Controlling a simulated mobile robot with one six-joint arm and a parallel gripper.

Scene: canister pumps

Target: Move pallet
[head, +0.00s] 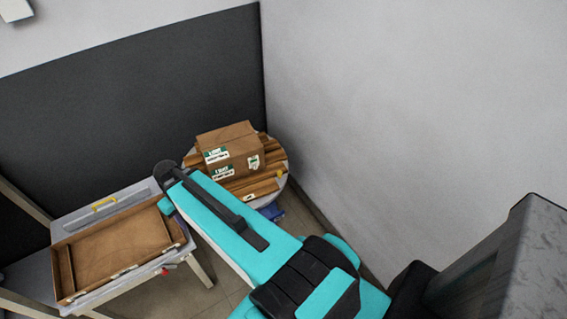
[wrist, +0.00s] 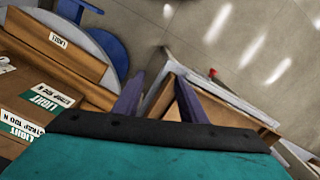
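No thing is plainly marked as the pallet. A brown, shallow wooden tray (head: 118,252) with raised edges lies on the grey table at left. A stack of wooden slats (head: 252,187) lies under a cardboard box (head: 228,150) on the round table, and this could also be the pallet. In the wrist view the fingers of my gripper (wrist: 158,98) are apart, pointing toward a corner of the wooden tray (wrist: 188,105). The tray corner shows between and beyond the fingers. I cannot tell if they touch it. In the head view my arm mostly hides the gripper.
The grey table (head: 75,222) at left carries a yellow handle (head: 104,203). The round table (head: 283,180) stands in the corner, with a blue base (head: 272,211) below. A red knob (wrist: 212,72) is at the grey table's edge. Grey walls close off the back and right.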

